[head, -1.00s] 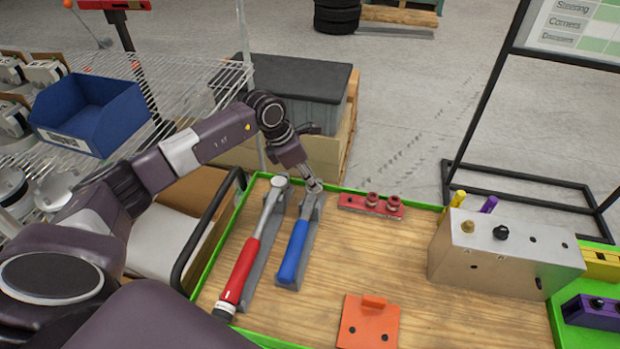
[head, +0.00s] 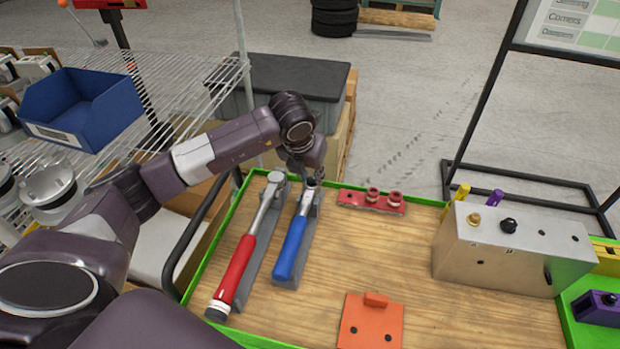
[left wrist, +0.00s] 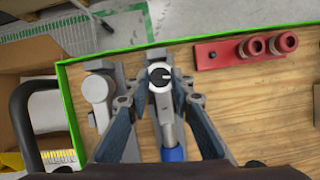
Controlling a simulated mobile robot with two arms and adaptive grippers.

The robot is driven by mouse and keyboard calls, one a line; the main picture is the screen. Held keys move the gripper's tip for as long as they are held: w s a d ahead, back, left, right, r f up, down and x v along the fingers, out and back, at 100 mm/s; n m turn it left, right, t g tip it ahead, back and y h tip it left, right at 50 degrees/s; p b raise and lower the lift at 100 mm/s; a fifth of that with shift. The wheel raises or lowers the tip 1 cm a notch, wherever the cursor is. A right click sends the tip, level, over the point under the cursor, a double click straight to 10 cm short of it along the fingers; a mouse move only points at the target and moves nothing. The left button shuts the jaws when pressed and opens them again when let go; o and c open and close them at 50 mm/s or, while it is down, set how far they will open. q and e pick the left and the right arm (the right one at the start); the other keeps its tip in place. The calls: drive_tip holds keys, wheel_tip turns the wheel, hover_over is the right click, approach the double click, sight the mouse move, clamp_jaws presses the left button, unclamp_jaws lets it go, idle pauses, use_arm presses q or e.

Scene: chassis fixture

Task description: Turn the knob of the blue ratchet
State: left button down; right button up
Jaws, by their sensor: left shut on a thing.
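The blue ratchet (head: 290,248) lies in a grey holder on the wooden table, its head at the far end. In the left wrist view its round head with the dark knob (left wrist: 160,75) sits between my left gripper's fingertips (left wrist: 157,98). The blue handle (left wrist: 174,154) runs back toward my wrist. In the head view my left gripper (head: 312,180) is over the ratchet's head, and its fingers are mostly hidden by my arm. It is shut on the knob end. My right gripper is not in view.
A red-handled ratchet (head: 234,268) lies in its own holder just left. A red block with two knobs (head: 371,202) is to the right. An orange plate (head: 371,325) and a metal box (head: 512,250) are on the table, with bare wood between them.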

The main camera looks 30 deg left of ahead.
use_arm(q)
drive_tip(key=shift+n+y, duration=0.3)
drive_tip(key=shift+n, duration=0.3)
drive_tip(key=shift+b, duration=0.35)
drive_tip(key=shift+d, duration=0.1)
drive_tip(key=c, duration=1.7)
unclamp_jaws()
drive_tip(key=v, duration=1.2)
drive_tip(key=shift+w+r, duration=0.1)
drive_tip(key=shift+w, duration=0.05)
